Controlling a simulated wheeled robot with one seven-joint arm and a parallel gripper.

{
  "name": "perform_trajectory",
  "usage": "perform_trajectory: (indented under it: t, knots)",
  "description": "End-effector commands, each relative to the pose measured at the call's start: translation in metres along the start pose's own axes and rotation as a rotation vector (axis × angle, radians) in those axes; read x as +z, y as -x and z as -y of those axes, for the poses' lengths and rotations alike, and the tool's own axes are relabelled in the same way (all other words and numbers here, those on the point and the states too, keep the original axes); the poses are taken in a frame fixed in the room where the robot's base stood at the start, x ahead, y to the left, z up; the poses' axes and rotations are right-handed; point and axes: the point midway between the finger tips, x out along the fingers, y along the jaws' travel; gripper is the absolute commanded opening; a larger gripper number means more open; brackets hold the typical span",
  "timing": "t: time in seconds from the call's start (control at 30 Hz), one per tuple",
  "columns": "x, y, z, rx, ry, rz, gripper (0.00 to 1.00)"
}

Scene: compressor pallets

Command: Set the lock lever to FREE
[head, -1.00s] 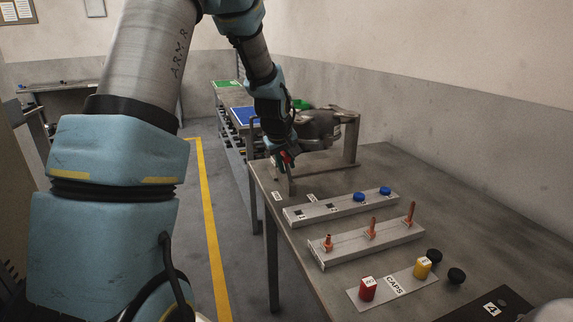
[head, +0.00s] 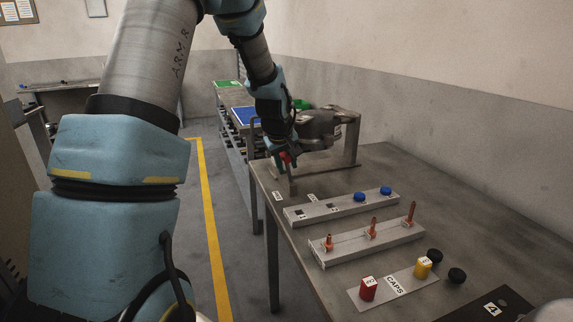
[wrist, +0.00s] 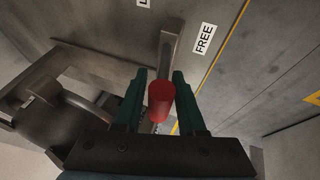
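The lock lever (wrist: 170,52) is a grey bar with a red knob (wrist: 161,100) on its end; the knob also shows small in the head view (head: 287,157). In the wrist view my gripper (wrist: 160,78) has its two green fingers on either side of the red knob, close against it, and appears shut on it. The white FREE label (wrist: 203,38) lies just right of the lever. A second label (wrist: 143,3), cut off at the top edge, lies to its left. In the head view my gripper (head: 286,160) is at the table's far left corner.
The grey table (head: 420,195) carries a strip with blue caps (head: 359,197), a rail with orange pegs (head: 372,228), and red and yellow caps (head: 368,289) at the front. A grey machine part on a stand (head: 350,140) is right behind my gripper.

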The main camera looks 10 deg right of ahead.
Motion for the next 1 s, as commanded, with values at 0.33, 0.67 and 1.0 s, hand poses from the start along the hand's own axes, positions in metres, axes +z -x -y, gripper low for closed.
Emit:
perform_trajectory:
  t: [0.33, 0.67, 1.0]
  knots:
    - [-0.002, 0.001, -0.001, 0.002, 0.001, -0.004, 0.60]
    - [-0.002, 0.027, -0.001, 0.004, 0.002, -0.007, 0.60]
    - [-0.001, 0.089, -0.001, 0.004, 0.002, -0.007, 0.60]
